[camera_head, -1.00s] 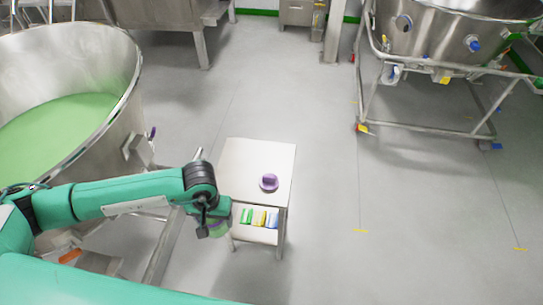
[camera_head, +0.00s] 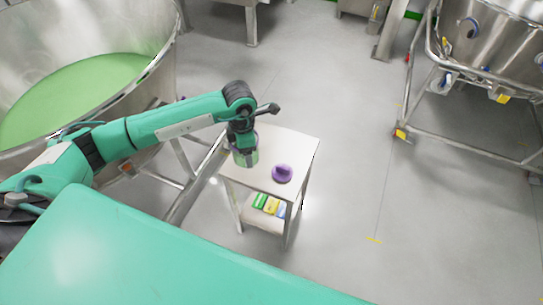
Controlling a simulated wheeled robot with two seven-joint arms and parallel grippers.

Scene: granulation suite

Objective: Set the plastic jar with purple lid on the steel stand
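My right gripper is not in view.
Several green, yellow and blue packs (camera_head: 270,206) lie on the lower shelf. A large steel vessel with green contents (camera_head: 75,95) stands at the left. A wheeled steel vessel frame (camera_head: 470,137) stands at the right. The floor between is clear.

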